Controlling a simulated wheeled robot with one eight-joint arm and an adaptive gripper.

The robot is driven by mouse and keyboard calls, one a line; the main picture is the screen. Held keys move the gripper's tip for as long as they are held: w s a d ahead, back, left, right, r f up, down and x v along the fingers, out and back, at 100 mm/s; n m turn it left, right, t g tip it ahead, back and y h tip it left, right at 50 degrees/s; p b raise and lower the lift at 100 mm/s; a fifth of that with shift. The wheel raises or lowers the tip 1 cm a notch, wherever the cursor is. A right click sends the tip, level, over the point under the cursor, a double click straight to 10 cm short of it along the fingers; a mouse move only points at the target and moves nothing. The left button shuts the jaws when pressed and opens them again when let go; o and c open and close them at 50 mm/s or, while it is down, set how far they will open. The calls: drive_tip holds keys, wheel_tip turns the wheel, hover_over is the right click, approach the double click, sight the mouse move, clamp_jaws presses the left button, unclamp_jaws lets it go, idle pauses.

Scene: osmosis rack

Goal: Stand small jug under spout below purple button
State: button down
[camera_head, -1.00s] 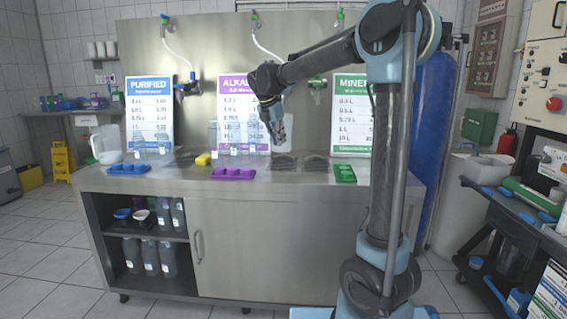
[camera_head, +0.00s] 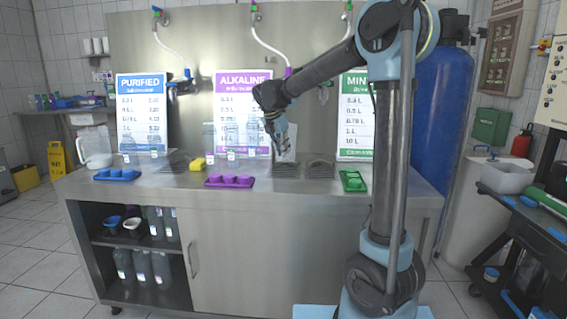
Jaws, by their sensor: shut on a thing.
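My gripper (camera_head: 278,147) hangs fingers-down over the steel counter, in front of the right edge of the purple ALKALINE sign (camera_head: 243,112). It is shut on a pale, see-through thing (camera_head: 289,143), which seems to be the small jug. The fingers partly hide it, and its base is hard to make out. It appears above or near the dark drip grate (camera_head: 286,170); I cannot tell whether it touches. A purple-coloured tap part (camera_head: 288,72) shows just above my arm. My arm hides most of the spout there, and no purple button is clear.
A large translucent jug (camera_head: 94,147) stands at the counter's left end. Blue (camera_head: 117,174), purple (camera_head: 229,181) and green (camera_head: 352,181) cap trays lie along the front edge. Another grate (camera_head: 320,169) is to the right.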

drive_tip(key=shift+a+f, duration=0.1)
drive_tip(key=shift+f, duration=2.2)
drive_tip(key=c, duration=1.7)
unclamp_jaws()
drive_tip(key=shift+s, duration=0.1)
drive_tip(key=v, duration=1.2)
drive_tip(key=s+d+f+m, duration=0.2)
drive_tip(key=s+d+m, duration=0.4)
drive_tip(key=d, duration=0.5)
drive_tip(key=s+d+f+m+g+y, duration=0.1)
drive_tip(key=s+d+f+m, duration=0.4)
drive_tip(key=s+d+m, duration=0.3)
drive_tip(key=s+d+f+m, duration=0.3)
drive_tip(key=s+f+m, duration=0.2)
drive_tip(key=s+f, duration=0.1)
drive_tip(key=s+d+f+m+y, duration=0.1)
drive_tip(key=s+d+f+m, duration=0.2)
drive_tip(key=s, duration=0.4)
drive_tip(key=s+d+f+m, duration=0.3)
drive_tip(key=s+f+m, duration=0.3)
drive_tip(key=f, duration=0.2)
drive_tip(key=shift+s+d+f+m+y, duration=0.2)
drive_tip(key=shift+s+f+m+y, duration=0.1)
drive_tip(key=shift+s+f, duration=0.05)
